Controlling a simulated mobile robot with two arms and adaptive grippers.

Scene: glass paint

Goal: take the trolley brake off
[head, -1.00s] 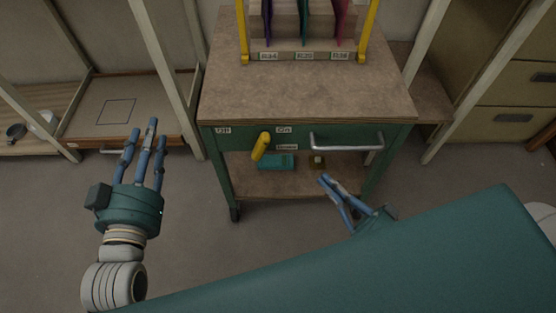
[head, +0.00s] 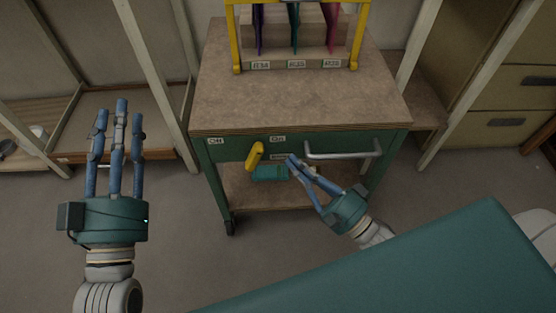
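The trolley (head: 300,97) stands ahead with a brown top and a green front panel. Its yellow brake lever (head: 254,156) hangs from that panel, tilted with its lower end to the left. An "Off" label (head: 215,141) is left of the lever and an "On" label (head: 277,139) is right of it. My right gripper (head: 297,163) is in front of the panel, right of the lever and apart from it. Its fingertips overlap in view, so its opening is unclear. My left gripper (head: 120,110) is open and empty, left of the trolley, with fingers extended.
A metal handle (head: 343,154) is on the panel's right. A teal box (head: 269,172) lies on the lower shelf. A yellow rack (head: 297,66) with coloured sheets stands on top. Shelving posts flank the trolley. My own teal body part covers the lower right.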

